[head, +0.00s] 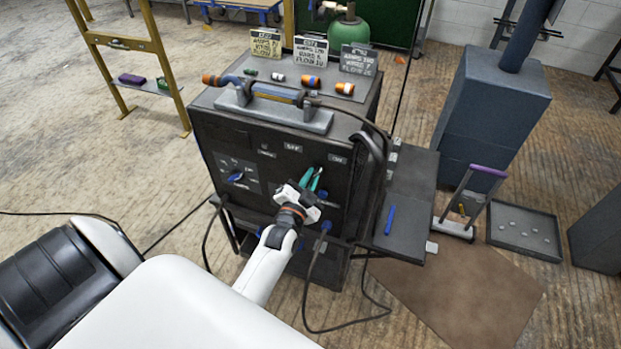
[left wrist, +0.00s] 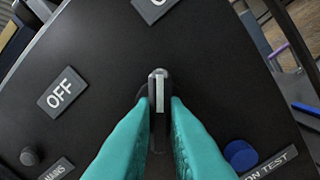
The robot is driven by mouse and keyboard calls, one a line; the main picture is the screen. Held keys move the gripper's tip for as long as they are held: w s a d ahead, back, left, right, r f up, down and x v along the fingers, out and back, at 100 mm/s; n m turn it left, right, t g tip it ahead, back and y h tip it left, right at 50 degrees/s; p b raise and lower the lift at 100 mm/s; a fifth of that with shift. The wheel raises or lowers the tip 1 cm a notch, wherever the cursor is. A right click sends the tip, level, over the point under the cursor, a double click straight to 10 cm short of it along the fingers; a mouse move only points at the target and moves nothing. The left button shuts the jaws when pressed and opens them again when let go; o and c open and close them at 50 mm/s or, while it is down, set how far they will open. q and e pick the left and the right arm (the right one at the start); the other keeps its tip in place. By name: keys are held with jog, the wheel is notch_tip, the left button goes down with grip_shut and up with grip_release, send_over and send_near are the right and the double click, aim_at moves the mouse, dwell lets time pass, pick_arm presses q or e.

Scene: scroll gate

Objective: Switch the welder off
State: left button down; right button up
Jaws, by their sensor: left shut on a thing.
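The welder (head: 225,125) is a dark box cabinet with a front panel of labels and knobs. Its OFF label (head: 293,147) and ON label (head: 337,159) sit high on the panel. My left gripper (head: 312,180) is at the panel below them, teal fingers shut on the dark switch lever (left wrist: 159,84). In the left wrist view the lever's pale stripe points up, roughly toward a label cut by the top edge; the OFF label (left wrist: 62,92) is to the left. The fingers hide part of the switch. My right gripper is not in view.
A blue button (left wrist: 240,155) and a dark knob (left wrist: 31,156) are near the fingers. A side shelf (head: 405,220) with a blue pen (head: 390,219) juts out right. Cables (head: 310,290) hang in front. A tray (head: 525,230) lies on the floor at right.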

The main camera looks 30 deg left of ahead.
pick_arm(q)
jog(key=shift+n, duration=0.3)
jog(key=n+p, duration=0.1)
jog(key=n, duration=0.1)
jog(key=shift+n, duration=0.4)
jog(key=n, duration=0.4)
jog(key=shift+p, duration=0.4)
jog(key=n, duration=0.4)
jog(key=shift+d, duration=0.1)
jog(key=n, duration=0.4)
jog(key=shift+n, duration=0.4)
jog(key=c, duration=1.5)
grip_release()
jog(key=shift+o, duration=0.2)
